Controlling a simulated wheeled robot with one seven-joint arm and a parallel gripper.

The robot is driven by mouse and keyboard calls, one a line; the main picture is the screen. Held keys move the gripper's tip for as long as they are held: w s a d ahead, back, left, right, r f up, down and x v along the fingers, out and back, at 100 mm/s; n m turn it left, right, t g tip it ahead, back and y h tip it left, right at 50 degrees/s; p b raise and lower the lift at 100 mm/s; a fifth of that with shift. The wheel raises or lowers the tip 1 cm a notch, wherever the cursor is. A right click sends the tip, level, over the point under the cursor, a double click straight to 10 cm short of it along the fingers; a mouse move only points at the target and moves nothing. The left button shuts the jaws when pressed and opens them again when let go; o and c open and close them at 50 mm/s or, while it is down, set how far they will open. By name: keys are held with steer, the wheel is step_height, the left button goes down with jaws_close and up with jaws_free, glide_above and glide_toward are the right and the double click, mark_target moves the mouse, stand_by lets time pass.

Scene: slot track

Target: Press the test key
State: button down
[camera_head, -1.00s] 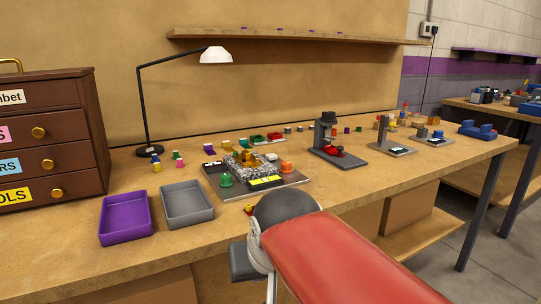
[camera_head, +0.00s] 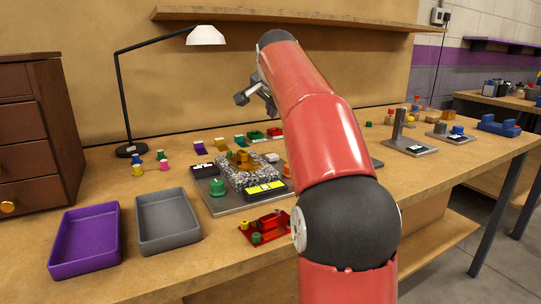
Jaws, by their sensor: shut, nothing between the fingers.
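A grey board (camera_head: 233,208) on the bench carries a speckled block (camera_head: 246,175) with amber parts on top. Around the block are a green knob (camera_head: 217,188), a black box with a yellow panel (camera_head: 265,189), a small black-and-white unit (camera_head: 203,170), a white piece (camera_head: 271,157) and a partly hidden orange knob (camera_head: 287,170). I cannot tell which part is the test key. My gripper (camera_head: 242,98) is shut and empty, raised well above the bench, above the board in the picture and touching nothing visible. Its fingers look small and dark.
A purple tray (camera_head: 87,270) and a grey tray (camera_head: 168,248) lie empty at the left front. A red piece with small coloured parts (camera_head: 266,228) lies before the board. A lamp (camera_head: 126,100) stands behind. My arm hides part of the bench on the right.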

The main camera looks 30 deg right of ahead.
steer(key=shift+f, duration=0.1)
steer(key=b, duration=0.8)
glide_above(272, 157)
step_height(272, 157, down, 8)
steer(key=shift+r, duration=0.2)
steer(key=shift+f+b, duration=0.4)
steer(key=shift+f, duration=0.05)
steer(key=shift+f, duration=0.15)
stand_by(1.1)
steer(key=shift+f, duration=0.3)
steer(key=shift+f+b, duration=0.5)
steer(key=shift+b, duration=0.05)
stand_by(0.5)
steer(key=shift+r, duration=0.1)
steer(key=shift+r+p, duration=0.8)
steer(key=shift+p, duration=0.2)
steer(key=shift+r, duration=0.1)
